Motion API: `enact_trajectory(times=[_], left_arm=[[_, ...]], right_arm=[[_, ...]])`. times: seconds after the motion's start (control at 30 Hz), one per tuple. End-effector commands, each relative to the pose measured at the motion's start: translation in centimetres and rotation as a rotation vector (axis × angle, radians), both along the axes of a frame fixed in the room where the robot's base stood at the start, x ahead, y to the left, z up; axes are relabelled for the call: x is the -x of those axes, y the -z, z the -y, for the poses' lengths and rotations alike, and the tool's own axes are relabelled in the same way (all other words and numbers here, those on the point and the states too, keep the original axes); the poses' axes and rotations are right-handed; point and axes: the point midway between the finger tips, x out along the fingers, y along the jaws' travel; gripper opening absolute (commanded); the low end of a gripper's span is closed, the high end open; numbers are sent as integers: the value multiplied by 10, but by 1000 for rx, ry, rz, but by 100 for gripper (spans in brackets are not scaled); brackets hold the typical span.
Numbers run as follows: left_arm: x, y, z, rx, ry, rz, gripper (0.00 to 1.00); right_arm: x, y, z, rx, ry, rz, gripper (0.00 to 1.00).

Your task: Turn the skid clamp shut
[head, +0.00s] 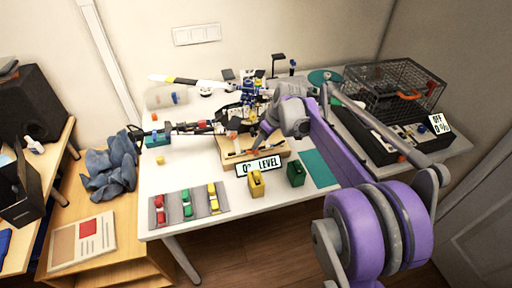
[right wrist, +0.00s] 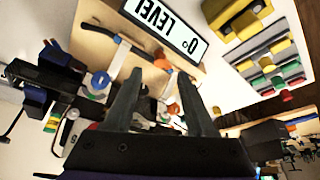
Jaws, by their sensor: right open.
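A wooden block (head: 228,158) stands on the white table and carries skid tubes and small fittings; it also shows in the right wrist view (right wrist: 92,14). The skid clamp is hard to single out. A small orange part (right wrist: 173,108) and a white-and-blue round fitting (right wrist: 99,82) show by the skid tube, and I cannot tell which belongs to the clamp or how far it is turned. My right gripper (head: 258,141) hangs over the block; in the right wrist view the gripper (right wrist: 160,82) is open, with nothing clearly between its fingers.
A level display (head: 258,167) stands at the block's front, with yellow (head: 256,185) and green (head: 296,174) blocks near it. A grey mat (head: 189,208) with coloured pieces lies front left. The drone-like assembly (head: 250,92) crowds the back; a wire cage (head: 396,88) stands right.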

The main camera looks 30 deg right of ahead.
Motion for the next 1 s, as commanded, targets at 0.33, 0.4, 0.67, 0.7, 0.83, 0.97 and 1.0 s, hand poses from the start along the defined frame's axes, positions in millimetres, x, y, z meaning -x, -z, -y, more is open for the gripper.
enact_trajectory(times=[0.33, 0.4, 0.67, 0.7, 0.83, 0.97, 1.0], left_arm=[[0, 5, 0, 0, 0, -1, 50], [0, 5, 0, 0, 0, -1, 50], [0, 5, 0, 0, 0, -1, 50], [0, 5, 0, 0, 0, -1, 50], [0, 5, 0, 0, 0, -1, 50], [0, 5, 0, 0, 0, -1, 50], [0, 5, 0, 0, 0, -1, 50]], right_arm=[[-17, 44, -6, 0, 0, -1, 56], [-18, 47, -7, 0, 0, -1, 56], [-18, 48, -7, 0, 0, -1, 56], [-18, 48, -7, 0, 0, -1, 52], [-18, 48, -7, 0, 0, -1, 29], [-18, 47, -7, 0, 0, -1, 5], [-18, 47, -7, 0, 0, -1, 0]])
